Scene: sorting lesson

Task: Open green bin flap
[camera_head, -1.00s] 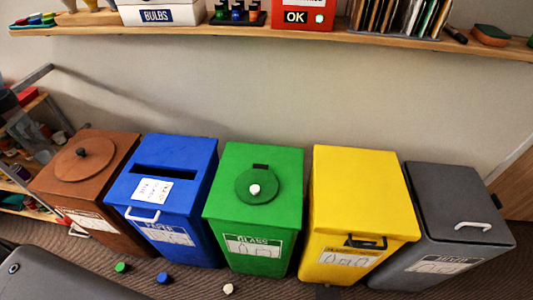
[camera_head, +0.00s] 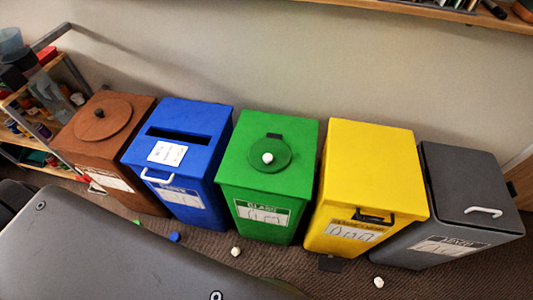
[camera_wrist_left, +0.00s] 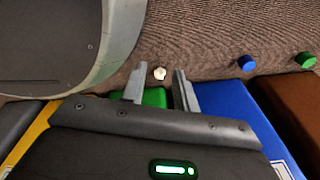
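The green bin (camera_head: 292,168) stands in the middle of the row in the head view. Its round green flap (camera_head: 284,154) lies flat on the top, with a white knob (camera_head: 267,157) and a small dark piece at its back edge. In the left wrist view a strip of the green bin (camera_wrist_left: 154,98) shows between the fingers; its flap is hidden there. My left gripper (camera_wrist_left: 158,69) is open, its fingers apart with nothing between them. How far it is from the bin is hard to tell. My right gripper is in neither view.
Brown (camera_head: 135,181), blue (camera_head: 205,133), yellow (camera_head: 372,160) and grey (camera_head: 462,178) bins stand close on both sides. A shelf (camera_head: 440,12) runs along the wall above. A rack (camera_head: 62,72) stands at the left. Small caps, including a white one (camera_head: 236,251), lie on the floor in front.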

